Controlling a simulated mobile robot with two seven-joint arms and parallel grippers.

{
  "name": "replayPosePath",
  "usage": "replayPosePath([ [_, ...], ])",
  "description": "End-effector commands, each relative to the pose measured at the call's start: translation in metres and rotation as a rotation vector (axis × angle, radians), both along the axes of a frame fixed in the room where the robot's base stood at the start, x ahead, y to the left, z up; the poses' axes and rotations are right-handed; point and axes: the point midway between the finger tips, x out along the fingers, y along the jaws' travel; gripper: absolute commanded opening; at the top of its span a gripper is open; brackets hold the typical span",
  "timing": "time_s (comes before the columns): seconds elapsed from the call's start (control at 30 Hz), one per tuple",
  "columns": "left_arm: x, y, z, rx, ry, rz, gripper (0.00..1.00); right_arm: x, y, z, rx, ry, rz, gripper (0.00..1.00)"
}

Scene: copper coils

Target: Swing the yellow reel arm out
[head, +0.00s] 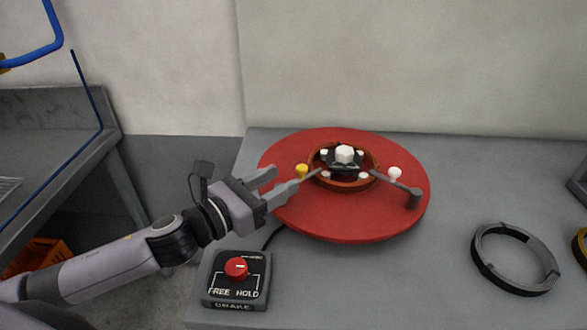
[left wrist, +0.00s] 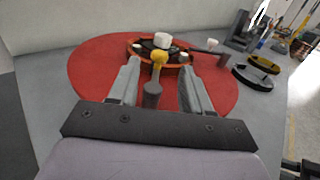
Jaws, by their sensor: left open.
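The yellow reel arm shows by its yellow knob (head: 301,171), left of the hub on the red reel disc (head: 340,222). In the left wrist view the yellow knob (left wrist: 158,58) sits near the hub, and the arm's grey end post (left wrist: 152,93) stands between my fingers. My left gripper (head: 288,179) is open over the disc's left side, its fingers on either side of the post with gaps visible. In the head view my gripper hides the post. The right gripper is not in view.
A white-knobbed arm (head: 395,174) with a grey post lies on the disc's right. A brake box with a red knob (head: 236,267) stands front left, its pointer towards HOLD. A dark ring (head: 515,258) lies at right. The bench between disc and ring is clear.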

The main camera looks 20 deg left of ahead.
Motion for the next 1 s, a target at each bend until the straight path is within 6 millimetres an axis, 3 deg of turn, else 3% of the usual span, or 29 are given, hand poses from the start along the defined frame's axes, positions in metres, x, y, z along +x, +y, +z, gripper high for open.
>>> replayPosePath([
  [0.3, 0.032, -0.018, 0.001, -0.004, 0.001, 0.001, 0.49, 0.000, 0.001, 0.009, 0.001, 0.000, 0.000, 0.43],
  [0.7, 0.037, -0.021, 0.000, -0.001, 0.002, 0.000, 0.49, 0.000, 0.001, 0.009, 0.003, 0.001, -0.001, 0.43],
  [0.83, 0.037, -0.021, 0.000, -0.001, 0.002, 0.000, 0.06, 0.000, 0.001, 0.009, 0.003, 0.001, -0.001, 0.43],
  [0.87, 0.037, -0.021, 0.000, -0.001, 0.002, 0.001, 0.00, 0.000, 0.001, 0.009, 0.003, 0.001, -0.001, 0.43],
  [1.0, 0.037, -0.021, 0.000, -0.001, 0.002, 0.000, 0.00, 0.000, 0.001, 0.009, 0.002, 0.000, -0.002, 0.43],
])
